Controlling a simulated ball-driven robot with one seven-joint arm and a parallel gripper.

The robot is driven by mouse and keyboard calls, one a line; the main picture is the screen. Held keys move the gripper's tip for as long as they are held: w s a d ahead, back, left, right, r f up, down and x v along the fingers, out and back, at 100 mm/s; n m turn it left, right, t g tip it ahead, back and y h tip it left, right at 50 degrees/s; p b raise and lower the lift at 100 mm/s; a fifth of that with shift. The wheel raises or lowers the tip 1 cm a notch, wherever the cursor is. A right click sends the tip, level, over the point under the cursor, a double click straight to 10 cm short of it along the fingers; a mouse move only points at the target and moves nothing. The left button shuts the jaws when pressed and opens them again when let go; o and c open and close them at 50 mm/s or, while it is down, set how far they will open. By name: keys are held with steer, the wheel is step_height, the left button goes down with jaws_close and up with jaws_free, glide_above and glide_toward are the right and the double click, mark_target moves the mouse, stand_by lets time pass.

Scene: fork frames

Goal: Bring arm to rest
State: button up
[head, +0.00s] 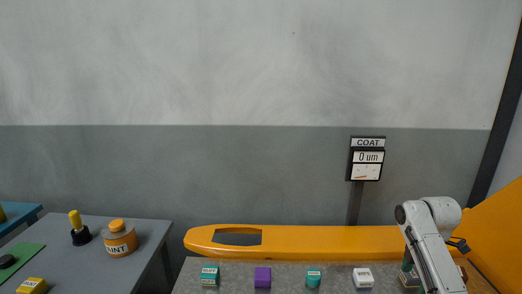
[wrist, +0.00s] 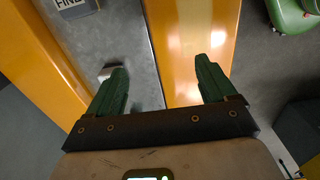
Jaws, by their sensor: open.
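My arm (head: 432,245) reaches down at the right end of the grey table in the head view. My gripper (wrist: 160,68) shows in the wrist view with its two green fingers spread wide apart and nothing between them. The fingers point over the edge strip between the grey tabletop and an orange panel. A small pale block (wrist: 105,73) shows beside the left finger, partly hidden by it; I cannot tell whether they touch. In the head view the gripper is mostly hidden behind the arm.
The grey table (head: 235,282) carries a teal block (head: 210,275), purple block (head: 263,277), teal jar (head: 313,278) and white block (head: 363,278). An orange fork frame (head: 310,239) lies behind. A side table (head: 150,232) holds a paint jar (head: 120,238).

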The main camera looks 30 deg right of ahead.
steer(key=w+a+f+m, duration=0.1)
steer(key=w+a, duration=0.1)
steer(key=a, duration=0.3)
steer(key=w+a+f+m+t, duration=0.1)
steer(key=w+a+f, duration=0.1)
steer(key=a, duration=0.4)
steer(key=w+a+f+t, duration=0.1)
steer(key=a+f, duration=0.1)
steer(key=a, duration=0.4)
steer(key=shift+w+a+f+m, duration=0.25)
steer(key=shift+w+m, duration=0.15)
steer(key=s+a+m, duration=0.1)
steer(key=a, duration=0.3)
steer(key=a+f+m+t, duration=0.1)
steer(key=a, duration=0.3)
steer(key=s+a+f+m, duration=0.1)
steer(key=a, duration=0.3)
steer(key=shift+s+a+f+m+t+y, duration=0.2)
steer(key=shift+s+a+m+t+y, duration=0.05)
steer(key=shift+s+m+t+y, duration=0.1)
steer(key=s+a+r+m+t, duration=0.2)
steer(key=s+a+m, duration=0.4)
steer(key=s, duration=0.5)
steer(key=s+f+g, duration=0.4)
steer(key=s+f, duration=0.1)
steer(key=s, duration=0.3)
steer(key=shift+s+d+f+h, duration=0.2)
steer(key=shift+s+f+h, duration=0.1)
steer(key=shift+h, duration=0.15)
steer(key=shift+n, duration=0.25)
